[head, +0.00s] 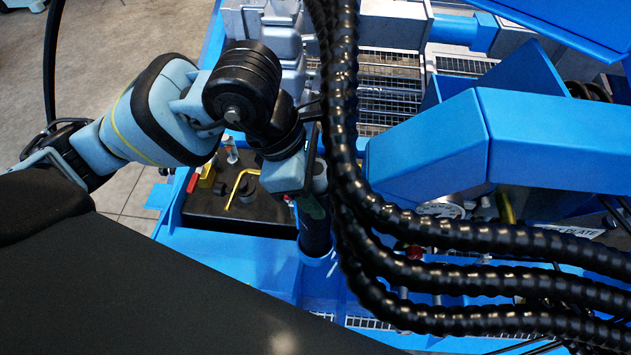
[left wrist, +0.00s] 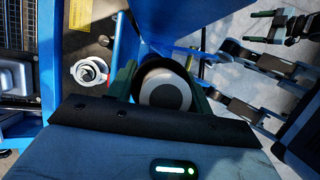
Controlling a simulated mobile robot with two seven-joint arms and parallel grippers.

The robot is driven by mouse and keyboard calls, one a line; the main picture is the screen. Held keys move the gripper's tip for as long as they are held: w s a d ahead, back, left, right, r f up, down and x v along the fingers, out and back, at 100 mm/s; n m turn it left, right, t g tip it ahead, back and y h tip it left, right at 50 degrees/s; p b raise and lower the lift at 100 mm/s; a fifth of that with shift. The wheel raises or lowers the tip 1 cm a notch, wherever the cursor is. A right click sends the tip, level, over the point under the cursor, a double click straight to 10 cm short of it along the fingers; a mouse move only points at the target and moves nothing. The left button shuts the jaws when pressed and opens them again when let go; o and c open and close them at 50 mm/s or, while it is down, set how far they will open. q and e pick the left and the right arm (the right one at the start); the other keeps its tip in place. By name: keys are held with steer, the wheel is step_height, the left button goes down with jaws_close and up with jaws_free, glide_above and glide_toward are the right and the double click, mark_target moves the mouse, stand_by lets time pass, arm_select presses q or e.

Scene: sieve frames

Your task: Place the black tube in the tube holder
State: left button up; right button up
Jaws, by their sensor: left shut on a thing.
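My left gripper (head: 312,200) points down and is shut on the upright black tube (head: 316,238). In the left wrist view the tube's round grey-white end (left wrist: 165,93) shows between the dark green fingers, framed by a dark rim. The lower end of the tube is at the round blue tube holder (head: 319,261) in the head view. The holder's rim shows around the tube's foot. How deep the tube sits in it I cannot tell. The black hoses partly hide the gripper's right side.
Thick black ribbed hoses (head: 440,236) hang just right of the gripper and sweep right. A black box (head: 235,209) with a yellow handle (head: 237,187) stands to the left. A large blue beam (head: 430,145) is at right. Grey floor (head: 130,40) is open at upper left.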

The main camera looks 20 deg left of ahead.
arm_select(q)
steer(key=shift+r, duration=0.1)
steer(key=o, duration=1.1)
steer(key=v, duration=1.2)
steer(key=shift+p, duration=0.45)
